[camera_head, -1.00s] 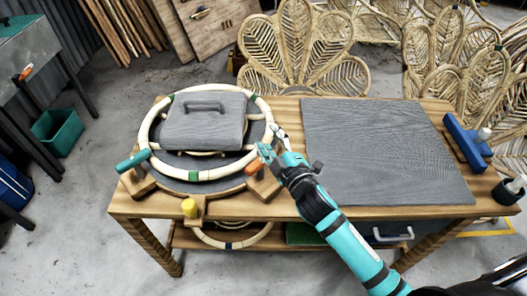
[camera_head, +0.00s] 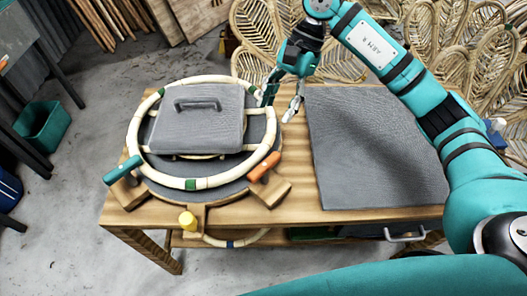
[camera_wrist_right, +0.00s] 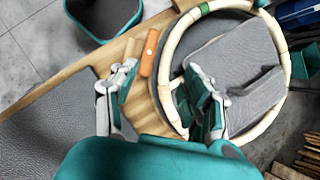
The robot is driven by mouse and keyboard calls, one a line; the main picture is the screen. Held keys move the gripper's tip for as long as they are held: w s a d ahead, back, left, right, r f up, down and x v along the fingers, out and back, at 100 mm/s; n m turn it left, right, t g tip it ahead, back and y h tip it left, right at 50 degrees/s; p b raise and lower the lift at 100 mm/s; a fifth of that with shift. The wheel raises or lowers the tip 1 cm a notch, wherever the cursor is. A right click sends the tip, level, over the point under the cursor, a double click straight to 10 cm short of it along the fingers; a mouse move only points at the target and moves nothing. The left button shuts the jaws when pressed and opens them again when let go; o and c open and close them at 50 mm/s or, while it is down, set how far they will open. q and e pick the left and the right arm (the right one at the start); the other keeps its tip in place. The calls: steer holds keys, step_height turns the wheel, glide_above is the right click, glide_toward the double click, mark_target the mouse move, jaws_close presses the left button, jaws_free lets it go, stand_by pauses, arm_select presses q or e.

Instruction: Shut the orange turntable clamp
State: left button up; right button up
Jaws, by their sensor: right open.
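The orange clamp handle (camera_head: 264,167) sits on a wooden block at the right front edge of the round turntable (camera_head: 226,187). It lies at a slant beside the pale rattan ring (camera_head: 165,180). In the right wrist view the orange handle (camera_wrist_right: 149,52) shows just beyond my fingers, nearer the left one. I cannot tell whether the clamp is shut. My right gripper (camera_head: 281,102) is open and empty above the table, behind the orange handle and apart from it. It also shows in the right wrist view (camera_wrist_right: 158,78), its right finger overlapping the ring. My left gripper is out of view.
A grey block with a handle (camera_head: 198,120) lies inside the ring. A grey mat (camera_head: 372,155) covers the table's right side, flat and clear.

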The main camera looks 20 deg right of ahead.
steer(key=d+h, duration=0.1)
steer(key=d, duration=0.1)
steer(key=p, duration=0.4)
glide_toward(266, 163)
steer(key=x, duration=0.9)
steer(key=shift+s+a+f, duration=0.1)
steer(key=shift+c, duration=0.3)
jaws_close()
